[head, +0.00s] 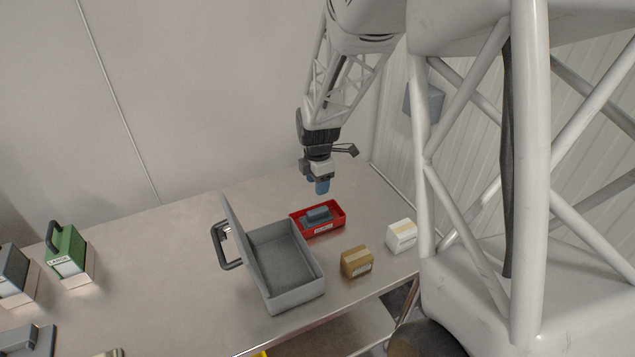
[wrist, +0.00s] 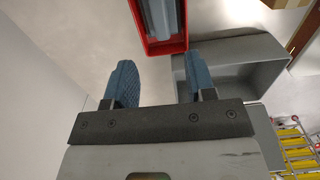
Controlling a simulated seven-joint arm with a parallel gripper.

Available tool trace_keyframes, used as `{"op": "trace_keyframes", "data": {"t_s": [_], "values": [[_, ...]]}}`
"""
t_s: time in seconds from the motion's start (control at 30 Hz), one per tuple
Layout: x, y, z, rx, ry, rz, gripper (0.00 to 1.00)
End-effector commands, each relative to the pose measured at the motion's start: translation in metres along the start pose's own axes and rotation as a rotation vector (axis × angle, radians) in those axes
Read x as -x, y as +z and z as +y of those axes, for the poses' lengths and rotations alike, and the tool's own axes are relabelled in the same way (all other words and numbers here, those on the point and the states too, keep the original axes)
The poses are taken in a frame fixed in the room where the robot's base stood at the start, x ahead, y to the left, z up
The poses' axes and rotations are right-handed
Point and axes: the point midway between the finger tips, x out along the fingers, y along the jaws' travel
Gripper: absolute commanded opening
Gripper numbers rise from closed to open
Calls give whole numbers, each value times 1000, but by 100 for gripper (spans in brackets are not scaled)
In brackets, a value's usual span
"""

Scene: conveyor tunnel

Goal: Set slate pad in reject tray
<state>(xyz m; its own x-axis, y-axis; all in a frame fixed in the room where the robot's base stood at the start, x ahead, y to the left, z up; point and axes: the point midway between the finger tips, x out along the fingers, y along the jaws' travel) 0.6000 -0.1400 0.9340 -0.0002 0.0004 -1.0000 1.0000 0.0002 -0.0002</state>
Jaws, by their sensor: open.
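The reject tray appears to be the small red tray (head: 335,228) on the table, and it also shows at the top of the wrist view (wrist: 181,46). A slate-grey pad (head: 318,215) lies inside the red tray; part of it shows in the wrist view (wrist: 160,15). My gripper (head: 319,187) hangs above the table just behind the red tray, clear of it. Its blue fingers (wrist: 158,85) are spread apart with nothing between them.
An open grey case (head: 306,292) with its lid raised stands left of the red tray. A brown box (head: 356,263) and a white box (head: 401,235) stand to the right. A green handled block (head: 66,252) stands far left. The table's back middle is clear.

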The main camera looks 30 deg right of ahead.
Motion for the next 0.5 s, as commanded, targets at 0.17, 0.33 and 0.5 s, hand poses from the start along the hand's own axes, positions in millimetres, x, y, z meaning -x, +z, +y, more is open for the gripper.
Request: {"op": "trace_keyframes", "data": {"t_s": [0.17,0.33,0.5], "values": [[0,0,0,0,0,0,50],[2,-1,-1,-6,2,0,50],[15,-7,-8,-59,12,-3,50]]}}
